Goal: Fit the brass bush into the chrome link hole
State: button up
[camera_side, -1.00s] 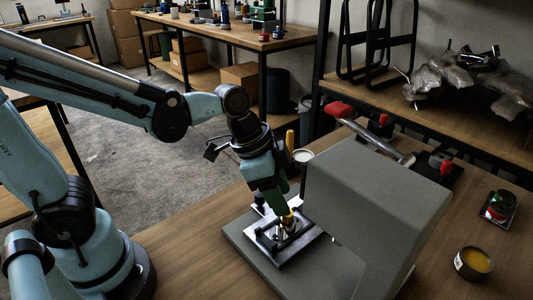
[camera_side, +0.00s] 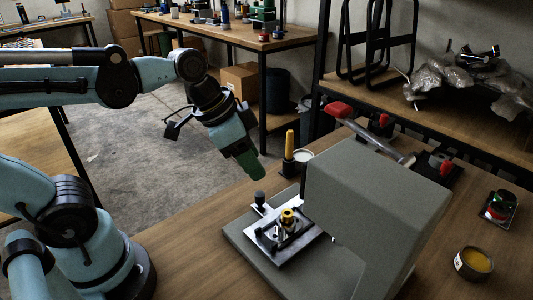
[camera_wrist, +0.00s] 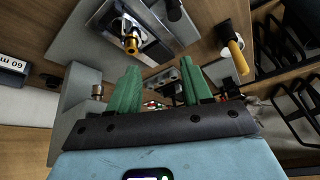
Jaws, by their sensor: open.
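The brass bush (camera_side: 288,215) is at the top of the chrome link (camera_side: 281,233) on the steel fixture plate (camera_side: 297,250). In the wrist view the bush (camera_wrist: 131,43) shows as a yellow ring with a dark bore at the link. I cannot tell how deep it sits in the hole. My gripper (camera_side: 257,175) is above and to the left of the fixture, clear of the bush. In the wrist view its green fingers (camera_wrist: 158,76) are apart with nothing between them.
A large grey press housing (camera_side: 370,190) stands right beside the fixture, with a red-ended lever (camera_side: 375,137) behind it. An upright yellow-handled tool (camera_side: 290,145) stands behind the fixture. A tin of yellow paste (camera_side: 474,263) is at the right.

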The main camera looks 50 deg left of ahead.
jog(key=a+n, duration=0.1)
jog(key=a+f+n+t+y, duration=0.1)
jog(key=a+n, duration=0.1)
jog(key=a+f+n+t+y, duration=0.1)
jog(key=a+n, duration=0.1)
jog(key=shift+s+f, duration=0.15)
jog(key=shift+f, duration=0.05)
dwell(0.5)
